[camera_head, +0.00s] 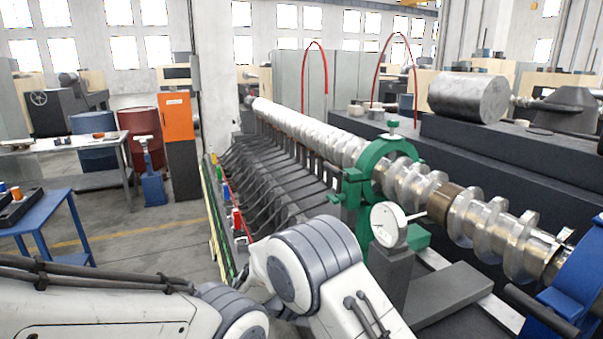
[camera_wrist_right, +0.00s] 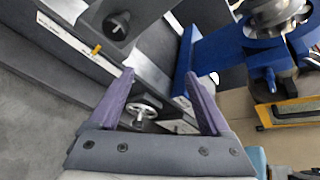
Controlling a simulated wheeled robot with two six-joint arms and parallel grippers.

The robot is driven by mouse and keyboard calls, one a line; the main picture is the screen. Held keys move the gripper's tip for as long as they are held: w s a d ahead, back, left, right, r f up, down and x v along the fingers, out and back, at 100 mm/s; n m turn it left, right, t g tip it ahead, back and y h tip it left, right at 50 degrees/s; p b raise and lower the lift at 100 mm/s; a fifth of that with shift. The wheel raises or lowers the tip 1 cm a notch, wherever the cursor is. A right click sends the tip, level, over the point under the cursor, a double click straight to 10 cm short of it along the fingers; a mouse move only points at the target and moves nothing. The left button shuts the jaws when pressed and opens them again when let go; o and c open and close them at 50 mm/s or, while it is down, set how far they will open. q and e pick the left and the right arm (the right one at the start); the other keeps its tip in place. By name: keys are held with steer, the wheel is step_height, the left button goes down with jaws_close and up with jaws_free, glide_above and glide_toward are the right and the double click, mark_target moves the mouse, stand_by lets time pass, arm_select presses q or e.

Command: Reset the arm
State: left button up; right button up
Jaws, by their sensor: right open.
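My white arm links with grey joint bands fill the bottom of the head view; no gripper shows there. In the right wrist view my right gripper (camera_wrist_right: 159,74) has its two purple fingers spread apart, with nothing held between them. A metal handwheel (camera_wrist_right: 139,110) on the machine shows beyond the gap between the fingers, apart from them as far as I can tell. My left gripper is in neither view.
A long shaft with screw-like lobes (camera_head: 415,186) lies along the machine through a green ring support (camera_head: 352,188). A dial gauge (camera_head: 388,225) stands close to my arm. A blue block (camera_head: 565,295) is at the right. Open floor (camera_head: 155,250) lies to the left.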

steer(key=s+a+r+m+y, duration=0.1)
steer(key=s+r+m+y, duration=0.1)
steer(key=s+m+y, duration=0.2)
steer(key=s+a+r+m+g+y, duration=0.1)
steer(key=s+m+y, duration=0.4)
steer(key=s+m, duration=0.6)
steer(key=s+a+r+m+g+y, duration=0.1)
steer(key=s+r+m+y, duration=0.3)
steer(key=s, duration=0.9)
steer(key=shift+s+a+r+m+y, duration=0.3)
steer(key=shift+a+r+m, duration=0.5)
steer(key=shift+m, duration=0.9)
